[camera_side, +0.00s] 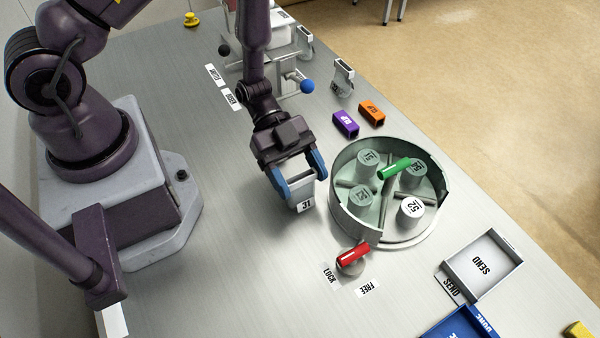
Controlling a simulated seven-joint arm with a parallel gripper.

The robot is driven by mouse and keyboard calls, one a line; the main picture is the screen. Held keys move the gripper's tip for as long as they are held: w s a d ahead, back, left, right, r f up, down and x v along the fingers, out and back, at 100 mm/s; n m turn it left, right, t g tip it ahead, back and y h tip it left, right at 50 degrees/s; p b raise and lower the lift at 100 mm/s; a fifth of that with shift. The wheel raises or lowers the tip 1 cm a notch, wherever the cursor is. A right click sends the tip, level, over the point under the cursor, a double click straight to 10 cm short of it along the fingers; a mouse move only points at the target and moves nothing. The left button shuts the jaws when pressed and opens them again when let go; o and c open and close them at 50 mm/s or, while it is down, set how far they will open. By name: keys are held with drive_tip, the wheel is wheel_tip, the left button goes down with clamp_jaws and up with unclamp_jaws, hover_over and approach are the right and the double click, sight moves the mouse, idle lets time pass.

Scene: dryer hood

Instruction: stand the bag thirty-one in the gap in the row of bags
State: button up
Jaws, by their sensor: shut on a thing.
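My gripper (299,184) has blue fingers, points down, and is shut on a pale block-like bag labelled 31 (306,206). The bag is over the grey table, just left of the round drum; I cannot tell whether its base touches the table. Its upper part is partly hidden by the fingers.
The round drum (356,217) holds several numbered cylinders and has a green handle (394,169). A red-handled knob (352,255) sits before it. Purple (346,123) and orange (372,112) blocks lie behind. A blue-balled lever (307,87) stands farther back. A SEND tray (482,264) is at right.

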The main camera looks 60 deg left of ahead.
drive_tip(key=o, duration=0.6)
drive_tip(key=shift+f, duration=0.1)
drive_tip(key=shift+o, duration=0.2)
